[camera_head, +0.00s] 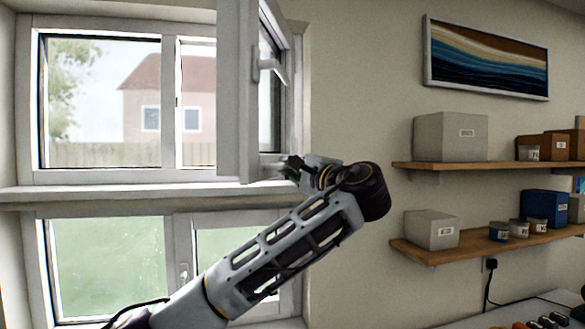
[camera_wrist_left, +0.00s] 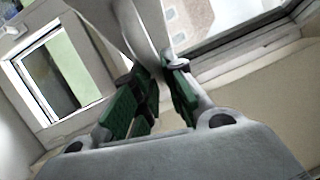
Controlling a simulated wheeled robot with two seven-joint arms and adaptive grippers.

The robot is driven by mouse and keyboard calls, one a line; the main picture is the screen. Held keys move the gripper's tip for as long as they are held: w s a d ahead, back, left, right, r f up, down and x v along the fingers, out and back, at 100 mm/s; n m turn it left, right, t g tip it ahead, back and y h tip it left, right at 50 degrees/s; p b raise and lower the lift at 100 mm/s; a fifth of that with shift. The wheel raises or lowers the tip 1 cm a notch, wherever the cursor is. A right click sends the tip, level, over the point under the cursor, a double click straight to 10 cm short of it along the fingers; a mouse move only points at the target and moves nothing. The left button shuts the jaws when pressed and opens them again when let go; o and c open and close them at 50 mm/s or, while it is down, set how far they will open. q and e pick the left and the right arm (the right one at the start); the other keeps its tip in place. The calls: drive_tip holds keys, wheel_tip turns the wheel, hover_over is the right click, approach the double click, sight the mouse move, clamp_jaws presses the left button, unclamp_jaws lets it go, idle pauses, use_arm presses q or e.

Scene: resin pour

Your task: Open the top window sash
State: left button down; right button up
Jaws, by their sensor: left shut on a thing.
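The top window sash (camera_head: 237,95) stands swung inward at the right of the upper window, with a gap between it and the frame. Its light handle (camera_head: 268,66) is on the face turned to the right. My left gripper (camera_head: 290,166) is at the sash's lower edge, well below the handle, and partly hidden by my own wrist. In the left wrist view, the green finger pads (camera_wrist_left: 155,92) are closed on a pale edge of the sash (camera_wrist_left: 146,35). The exact contact is blurred. My right gripper is in neither view.
A window sill bar (camera_head: 120,190) runs below the upper window, above the shut lower windows (camera_head: 105,265). On the right wall are two wooden shelves (camera_head: 480,166) with boxes and jars, and a framed picture (camera_head: 488,58). A worktop (camera_head: 520,312) is at the lower right.

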use_arm(q)
drive_tip(key=shift+f, duration=0.1)
drive_tip(key=c, duration=1.5)
unclamp_jaws()
drive_tip(key=shift+o, duration=0.2)
drive_tip(key=v, duration=1.2)
drive_tip(key=shift+w, duration=0.1)
